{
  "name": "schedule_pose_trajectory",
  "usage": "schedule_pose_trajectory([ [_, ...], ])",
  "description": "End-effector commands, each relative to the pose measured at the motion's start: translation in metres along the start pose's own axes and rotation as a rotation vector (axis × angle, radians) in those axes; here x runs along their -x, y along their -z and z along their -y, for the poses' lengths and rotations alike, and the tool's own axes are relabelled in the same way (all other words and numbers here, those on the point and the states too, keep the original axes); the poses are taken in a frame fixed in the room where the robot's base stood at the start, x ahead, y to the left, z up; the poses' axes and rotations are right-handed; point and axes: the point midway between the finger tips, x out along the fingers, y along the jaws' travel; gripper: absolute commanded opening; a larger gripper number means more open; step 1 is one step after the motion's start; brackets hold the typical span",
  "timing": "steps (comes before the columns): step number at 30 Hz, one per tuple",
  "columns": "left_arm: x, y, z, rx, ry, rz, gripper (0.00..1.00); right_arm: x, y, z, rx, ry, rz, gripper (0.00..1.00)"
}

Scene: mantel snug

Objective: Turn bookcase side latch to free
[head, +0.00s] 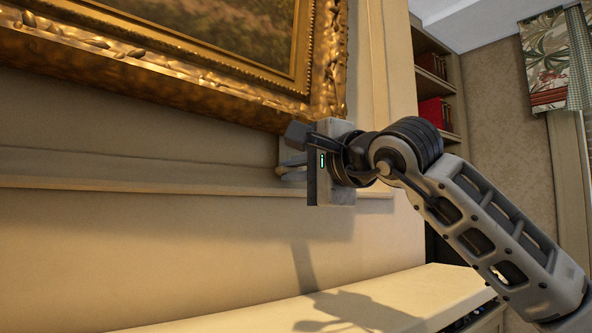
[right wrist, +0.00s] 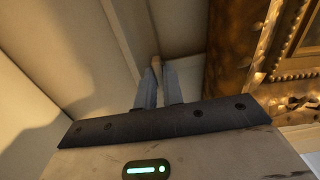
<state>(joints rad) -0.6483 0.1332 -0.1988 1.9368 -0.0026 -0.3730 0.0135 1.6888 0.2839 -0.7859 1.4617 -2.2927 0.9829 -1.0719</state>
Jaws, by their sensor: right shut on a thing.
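My right gripper (head: 284,168) comes in from the right in the head view, just below the lower right corner of a gilt picture frame. In the right wrist view its two grey fingers (right wrist: 158,76) are closed on a small tan piece, which I take to be the side latch (right wrist: 156,63). Only the tip of the latch shows between the fingertips; the rest is hidden. Its turned position cannot be told. In the head view the gripper body hides the latch. My left gripper is in neither view.
The gilt picture frame (head: 200,95) hangs close above the gripper. A moulding ledge (head: 130,185) runs along the wall behind it. A pale mantel shelf (head: 300,308) lies below. A bookcase with red books (head: 434,112) stands behind my right arm.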

Motion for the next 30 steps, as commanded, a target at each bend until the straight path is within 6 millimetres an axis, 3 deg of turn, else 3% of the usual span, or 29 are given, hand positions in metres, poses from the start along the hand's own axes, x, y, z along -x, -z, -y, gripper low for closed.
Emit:
schedule_pose_trajectory([
  [11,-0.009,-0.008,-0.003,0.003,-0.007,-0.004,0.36,0.0,-0.001,-0.004,-0.164,-0.002,0.001,0.0],
  [30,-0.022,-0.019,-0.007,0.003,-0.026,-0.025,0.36,0.0,0.0,-0.003,-0.761,-0.002,0.001,0.0],
])
